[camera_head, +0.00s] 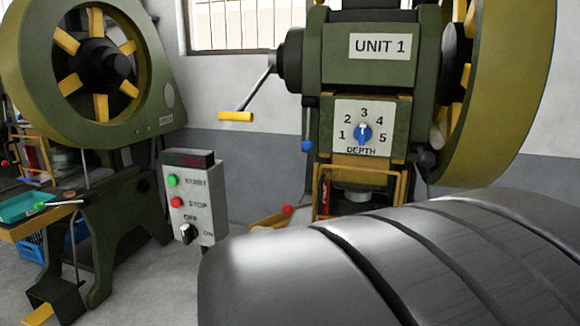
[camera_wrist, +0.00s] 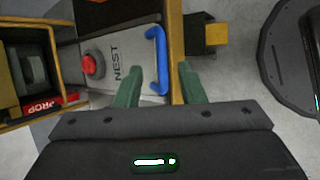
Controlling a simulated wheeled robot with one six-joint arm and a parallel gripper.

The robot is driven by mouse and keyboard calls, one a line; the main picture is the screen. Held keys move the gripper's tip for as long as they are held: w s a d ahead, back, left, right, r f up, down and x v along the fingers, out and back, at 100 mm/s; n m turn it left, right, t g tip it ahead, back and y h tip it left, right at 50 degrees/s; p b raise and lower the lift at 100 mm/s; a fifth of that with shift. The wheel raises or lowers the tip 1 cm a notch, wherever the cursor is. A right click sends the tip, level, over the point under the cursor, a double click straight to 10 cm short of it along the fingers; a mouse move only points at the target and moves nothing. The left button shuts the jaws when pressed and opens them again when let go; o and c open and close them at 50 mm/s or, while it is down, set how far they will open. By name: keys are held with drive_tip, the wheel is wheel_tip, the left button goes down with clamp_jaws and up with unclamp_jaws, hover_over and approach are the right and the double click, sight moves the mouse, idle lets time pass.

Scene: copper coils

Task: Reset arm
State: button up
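Beyond the fingertips is a grey panel marked NEST (camera_wrist: 118,68), with a red knob (camera_wrist: 93,65) and a blue handle (camera_wrist: 156,60). A large grey ribbed part of my arm fills the lower right of the head view. My gripper is hidden in that view.
The UNIT 1 press (camera_head: 380,75) has a depth dial (camera_head: 362,134) and a yellow-handled crank (camera_head: 236,117). A control box (camera_head: 197,200) stands left of it. Another green press (camera_head: 108,210) stands further left. In the wrist view, a red PROP label (camera_wrist: 45,105) marks a yellow-framed holder.

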drive_tip(key=b+x, duration=0.2)
drive_tip(key=x, duration=0.5)
drive_tip(key=shift+b, duration=0.4)
